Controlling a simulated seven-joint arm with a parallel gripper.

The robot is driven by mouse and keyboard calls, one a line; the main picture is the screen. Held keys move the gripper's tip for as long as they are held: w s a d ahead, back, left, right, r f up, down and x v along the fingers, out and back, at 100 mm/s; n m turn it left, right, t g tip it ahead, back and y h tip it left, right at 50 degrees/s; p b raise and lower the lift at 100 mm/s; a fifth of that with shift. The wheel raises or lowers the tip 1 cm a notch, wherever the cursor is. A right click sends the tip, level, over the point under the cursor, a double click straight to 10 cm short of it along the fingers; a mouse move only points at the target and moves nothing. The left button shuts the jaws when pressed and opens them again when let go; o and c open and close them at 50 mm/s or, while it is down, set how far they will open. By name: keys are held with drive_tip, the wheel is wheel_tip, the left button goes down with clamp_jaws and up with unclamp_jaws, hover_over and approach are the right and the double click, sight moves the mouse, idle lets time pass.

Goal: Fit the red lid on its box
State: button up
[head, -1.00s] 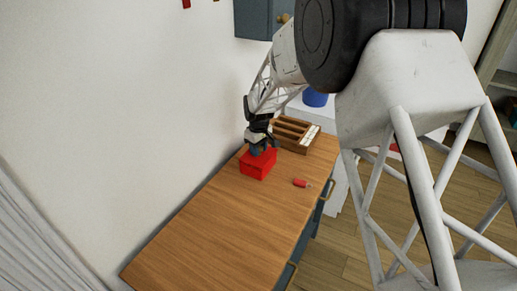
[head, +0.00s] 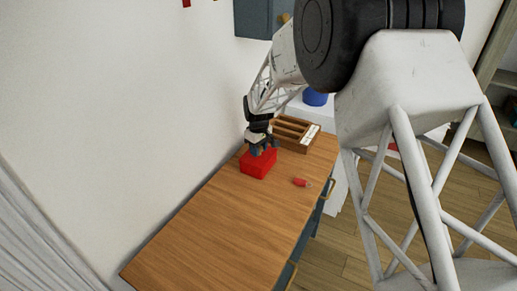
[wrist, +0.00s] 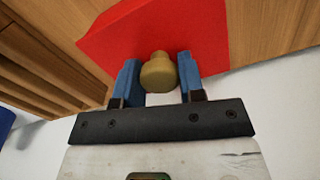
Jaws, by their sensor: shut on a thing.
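The red box (head: 255,170) stands on the wooden counter near the wall in the head view. The red lid (wrist: 150,30) has a brass knob (wrist: 158,73) at its middle and fills the upper part of the wrist view. My gripper (wrist: 159,72) has its two blue fingers on either side of this knob and is shut on it. In the head view my gripper (head: 263,150) is right above the box, with the lid at the box's top. Lid and box look like one red block there; I cannot tell whether the lid is fully seated. The box walls are hidden in the wrist view.
A wooden compartment tray (head: 297,134) stands just behind the box on the counter (head: 225,215). A small red object (head: 301,182) lies to the right, near the counter's edge. A blue container (head: 315,97) stands farther back. The counter's front is clear.

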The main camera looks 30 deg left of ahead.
drive_tip(key=o, duration=1.5)
drive_tip(key=shift+r, duration=0.2)
drive_tip(key=shift+r, duration=3.3)
